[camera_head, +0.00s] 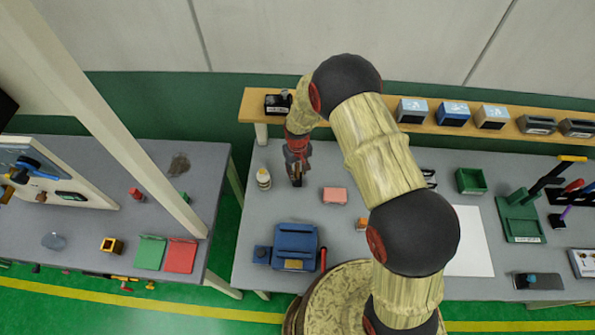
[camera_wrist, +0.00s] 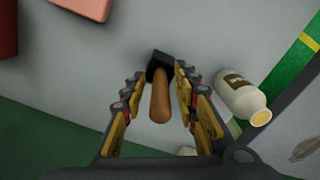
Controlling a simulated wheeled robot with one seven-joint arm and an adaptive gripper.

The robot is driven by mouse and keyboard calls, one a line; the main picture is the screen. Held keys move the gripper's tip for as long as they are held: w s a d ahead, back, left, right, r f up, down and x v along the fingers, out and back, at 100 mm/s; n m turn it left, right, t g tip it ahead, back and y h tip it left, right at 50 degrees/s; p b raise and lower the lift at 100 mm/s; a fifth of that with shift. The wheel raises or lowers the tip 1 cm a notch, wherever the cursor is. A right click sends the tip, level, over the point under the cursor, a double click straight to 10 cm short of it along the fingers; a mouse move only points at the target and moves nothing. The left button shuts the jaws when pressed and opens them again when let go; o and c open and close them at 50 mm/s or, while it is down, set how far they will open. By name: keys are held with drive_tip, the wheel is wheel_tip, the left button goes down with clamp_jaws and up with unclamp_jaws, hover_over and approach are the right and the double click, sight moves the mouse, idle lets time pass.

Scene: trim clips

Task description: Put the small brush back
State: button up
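A small brush with a wooden handle (camera_wrist: 160,100) and a black head (camera_wrist: 158,62) shows in the wrist view, between the two fingers of my gripper (camera_wrist: 158,78). The handle points towards the wrist camera and the head is at the far end, by the grey table top. Gaps show between the handle and both fingers, so my gripper is open around it. In the head view my gripper (camera_head: 297,172) points down over the left part of the middle table; the brush there is largely hidden by it.
A white bottle (camera_head: 263,178) stands close to my gripper; it also shows in the wrist view (camera_wrist: 241,96). A pink block (camera_head: 334,196) and a blue box (camera_head: 295,245) lie nearby. Behind runs a wooden shelf (camera_head: 375,107) with bins. A green holder (camera_head: 522,215) is at right.

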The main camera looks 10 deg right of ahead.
drive_tip(key=shift+w+r, duration=0.1)
drive_tip(key=shift+r, duration=0.35)
wheel_tip(320, 180, up, 12)
drive_tip(key=shift+b, duration=0.75)
drive_tip(key=s+d+r+m+t, duration=0.1)
drive_tip(key=s+d+r, duration=0.25)
drive_tip(key=r, duration=0.75)
drive_tip(key=s+d+r+t, duration=0.25)
drive_tip(key=s+r, duration=0.25)
drive_tip(key=r, duration=0.7)
drive_tip(key=s+d+r, duration=0.1)
drive_tip(key=s+r, duration=0.2)
drive_tip(key=s, duration=0.3)
drive_tip(key=s+d+r+m+t, duration=0.1)
drive_tip(key=s+d+r, duration=0.1)
drive_tip(key=s, duration=0.4)
drive_tip(key=s+d+r+m+t, duration=0.1)
drive_tip(key=s+d+r, duration=0.1)
drive_tip(key=s+r, duration=0.2)
drive_tip(key=s, duration=0.3)
drive_tip(key=shift+d+r, duration=0.25)
drive_tip(key=shift+r, duration=0.05)
drive_tip(key=shift+s, duration=0.15)
